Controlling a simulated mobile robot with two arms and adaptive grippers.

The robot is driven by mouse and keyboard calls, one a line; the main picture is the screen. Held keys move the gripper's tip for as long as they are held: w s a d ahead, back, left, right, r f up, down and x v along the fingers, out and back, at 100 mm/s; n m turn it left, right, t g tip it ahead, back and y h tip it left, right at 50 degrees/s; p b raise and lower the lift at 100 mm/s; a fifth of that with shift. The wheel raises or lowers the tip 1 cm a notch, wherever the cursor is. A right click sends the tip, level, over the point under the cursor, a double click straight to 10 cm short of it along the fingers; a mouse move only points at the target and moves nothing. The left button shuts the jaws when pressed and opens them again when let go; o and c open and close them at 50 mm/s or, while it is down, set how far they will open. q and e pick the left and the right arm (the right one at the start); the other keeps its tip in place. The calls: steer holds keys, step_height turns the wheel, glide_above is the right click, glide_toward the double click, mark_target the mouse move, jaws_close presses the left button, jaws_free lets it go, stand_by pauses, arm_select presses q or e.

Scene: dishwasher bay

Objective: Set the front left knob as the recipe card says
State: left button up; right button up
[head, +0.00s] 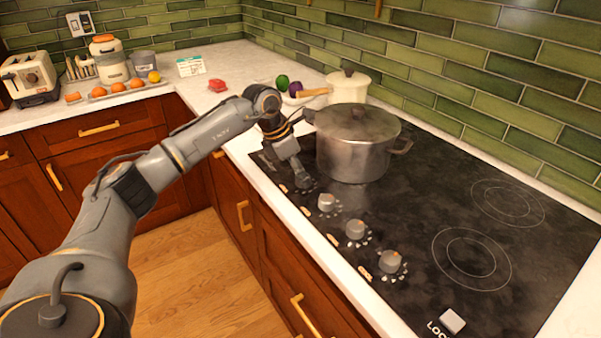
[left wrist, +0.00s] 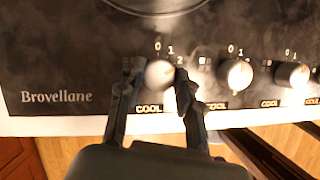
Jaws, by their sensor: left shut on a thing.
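My left gripper (head: 304,185) reaches down over the front edge of the black cooktop (head: 420,210). In the left wrist view its two fingers (left wrist: 158,85) are on both sides of the leftmost knob (left wrist: 157,74), shut on it. Marks 0, 1 and 2 show around this knob, with a lit COOL label below it; its pointer is not clear. In the head view the gripper mostly hides this knob. The other knobs (head: 355,229) stand in a row to its right. The recipe card (head: 191,66) stands on the far counter, its text too small to read. My right gripper is not in view.
A steel lidded pot (head: 352,150) stands on the cooktop close behind my gripper. A cream pot (head: 348,88) stands beyond it. A LOCK button (head: 452,320) is at the near edge. A toaster (head: 30,76) and a fruit tray (head: 140,88) are on the far counter.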

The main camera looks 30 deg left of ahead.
arm_select(q)
steer(key=o, duration=1.1)
steer(key=shift+o, duration=0.2)
steer(key=v, duration=1.2)
